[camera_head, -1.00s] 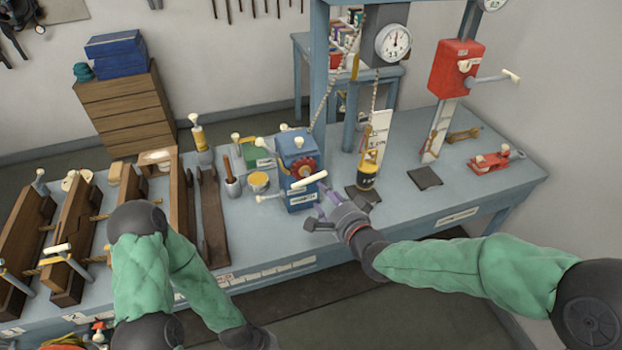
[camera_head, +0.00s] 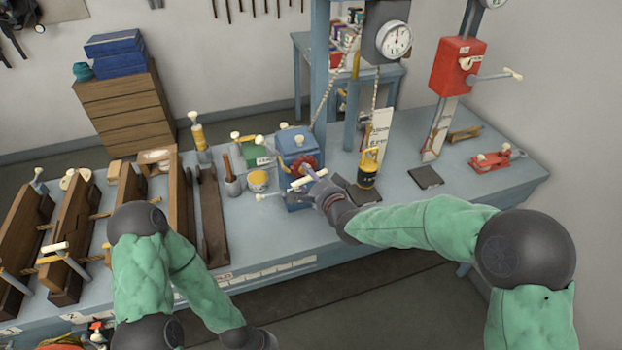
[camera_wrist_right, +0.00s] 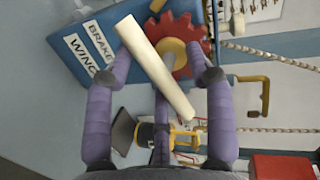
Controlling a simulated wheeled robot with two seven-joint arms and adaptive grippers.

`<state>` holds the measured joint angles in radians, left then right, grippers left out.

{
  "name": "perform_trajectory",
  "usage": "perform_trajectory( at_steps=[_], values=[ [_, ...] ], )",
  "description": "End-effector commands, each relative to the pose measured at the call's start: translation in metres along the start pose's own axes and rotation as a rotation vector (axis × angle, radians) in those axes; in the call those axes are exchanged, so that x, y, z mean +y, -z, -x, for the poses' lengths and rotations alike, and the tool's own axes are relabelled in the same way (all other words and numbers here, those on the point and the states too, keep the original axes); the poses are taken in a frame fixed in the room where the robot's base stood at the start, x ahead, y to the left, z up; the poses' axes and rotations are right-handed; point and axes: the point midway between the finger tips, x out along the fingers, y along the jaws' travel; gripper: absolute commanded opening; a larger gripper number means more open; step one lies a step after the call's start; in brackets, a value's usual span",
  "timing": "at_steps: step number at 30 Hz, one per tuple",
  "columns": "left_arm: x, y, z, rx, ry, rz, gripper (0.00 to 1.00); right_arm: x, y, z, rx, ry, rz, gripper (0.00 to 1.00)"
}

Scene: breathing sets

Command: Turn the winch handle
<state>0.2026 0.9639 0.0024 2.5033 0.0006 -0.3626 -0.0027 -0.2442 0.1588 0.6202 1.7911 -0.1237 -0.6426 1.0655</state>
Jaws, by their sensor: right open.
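The winch (camera_head: 299,150) is a blue box with a red toothed wheel near the middle of the bench; its labels, partly cut off, read "BRAKE" and "WINC" in the right wrist view (camera_wrist_right: 75,60). Its cream handle (camera_head: 301,183) sticks out in front of the wheel. In the right wrist view the handle (camera_wrist_right: 155,68) slants between the spread fingers of my right gripper (camera_wrist_right: 160,75). The gripper (camera_head: 317,187) is open in the head view, close in front of the handle; contact cannot be told. My left arm hangs low, its gripper out of view.
A black and yellow weight (camera_head: 369,168) stands right of the winch below a chain. A round dial (camera_head: 397,39) hangs above. A red crank box (camera_head: 458,66) stands farther right. A pot (camera_head: 258,181) and wooden clamps (camera_head: 70,235) are to the left.

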Motion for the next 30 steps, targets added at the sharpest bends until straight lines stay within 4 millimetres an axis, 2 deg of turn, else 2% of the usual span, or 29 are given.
perform_trajectory(
  at_steps=[5,9,11,22,30],
  values=[
    [0.0000,0.0000,0.0001,0.000,0.000,0.000,0.00,-0.0003,0.0001,0.0001,0.000,0.000,0.000,0.55],
    [0.0000,0.0000,0.0001,0.000,0.000,0.000,0.00,-0.0002,0.0001,0.0002,0.000,0.000,0.000,0.15],
    [0.0000,0.0000,0.0001,0.000,0.000,0.000,0.00,-0.0002,0.0001,0.0003,0.000,0.000,0.000,0.00],
    [-0.0002,0.0001,-0.0006,0.000,0.000,0.000,0.00,-0.0001,0.0001,0.0003,0.007,-0.006,0.033,0.00],
    [-0.0007,0.0001,-0.0018,0.000,0.000,0.000,0.00,-0.0012,0.0004,0.0005,0.038,-0.030,0.186,0.00]
  ],
)
